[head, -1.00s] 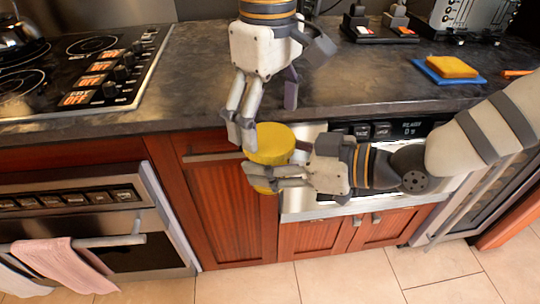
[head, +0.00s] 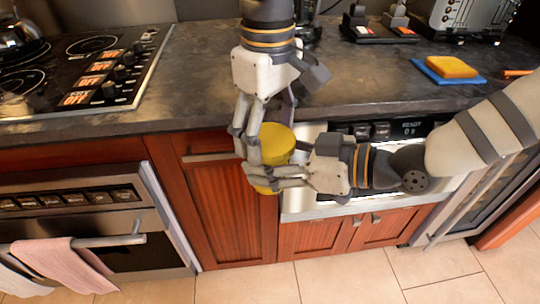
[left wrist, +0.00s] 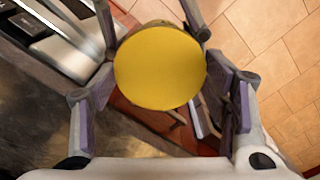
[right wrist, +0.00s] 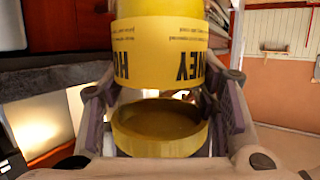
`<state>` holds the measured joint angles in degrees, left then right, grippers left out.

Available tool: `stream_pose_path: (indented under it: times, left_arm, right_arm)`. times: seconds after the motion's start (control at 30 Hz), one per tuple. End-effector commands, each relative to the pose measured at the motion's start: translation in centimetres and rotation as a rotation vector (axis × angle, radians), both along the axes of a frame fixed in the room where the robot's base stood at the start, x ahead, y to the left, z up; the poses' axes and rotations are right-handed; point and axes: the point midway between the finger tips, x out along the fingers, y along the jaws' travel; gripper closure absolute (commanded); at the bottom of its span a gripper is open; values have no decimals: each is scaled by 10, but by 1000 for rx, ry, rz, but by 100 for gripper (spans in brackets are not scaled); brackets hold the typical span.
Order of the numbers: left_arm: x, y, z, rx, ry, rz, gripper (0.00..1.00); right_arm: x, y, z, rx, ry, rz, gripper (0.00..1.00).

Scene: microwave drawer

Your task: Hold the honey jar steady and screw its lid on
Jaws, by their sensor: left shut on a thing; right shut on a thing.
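The yellow honey lid (head: 272,138) is between the fingers of my left gripper (head: 266,148), which comes down from above shut on it. The lid's flat round top (left wrist: 160,66) fills the middle of the left wrist view. The honey jar (head: 264,186) is below the lid, and my right gripper (head: 262,178) is shut around it from the right. In the right wrist view the jar's yellow label (right wrist: 160,42) reads upside down. The lid (right wrist: 158,138) shows its hollow underside there, apart from the label. Fingers hide much of the jar in the head view.
The dark counter (head: 205,75) edge runs close behind the grippers, with red cabinets (head: 235,225) below. A stove (head: 85,65) is at the left. A yellow sponge (head: 452,67) lies on a blue mat at the right. The tiled floor in front is clear.

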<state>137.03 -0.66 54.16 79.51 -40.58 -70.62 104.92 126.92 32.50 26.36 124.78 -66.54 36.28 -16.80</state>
Motion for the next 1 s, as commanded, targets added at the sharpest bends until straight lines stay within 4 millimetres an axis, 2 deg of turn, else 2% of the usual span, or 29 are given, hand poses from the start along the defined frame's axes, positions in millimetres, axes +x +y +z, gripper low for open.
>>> stream_pose_path:
  times: [0.13, 0.4, 0.5, 0.6, 0.7, 0.97, 1.0]
  left_arm:
    - [1, 1, 1, 5, -8, -296, 65]
    - [0, 0, -1, -2, -7, -1258, 65]
    - [0, 0, -1, -2, -7, -1514, 65]
    - [0, 0, -1, -2, -7, -1669, 65]
    - [0, 0, -2, -1, -8, -1731, 65]
    - [1, 1, -2, -1, -7, -1736, 65]
    - [1, 0, -2, -1, -7, -1735, 23]
  right_arm:
    - [0, 1, 2, 3, -5, 1, 100]
    - [0, 1, 2, 3, -5, 1, 100]
    - [0, 1, 2, 4, -5, 1, 100]
    - [0, 1, 2, 4, -6, 2, 100]
    - [0, 1, 3, 5, -6, 2, 100]
    - [0, 1, 3, 5, -6, 2, 100]
    - [0, 1, 3, 5, -6, 2, 100]
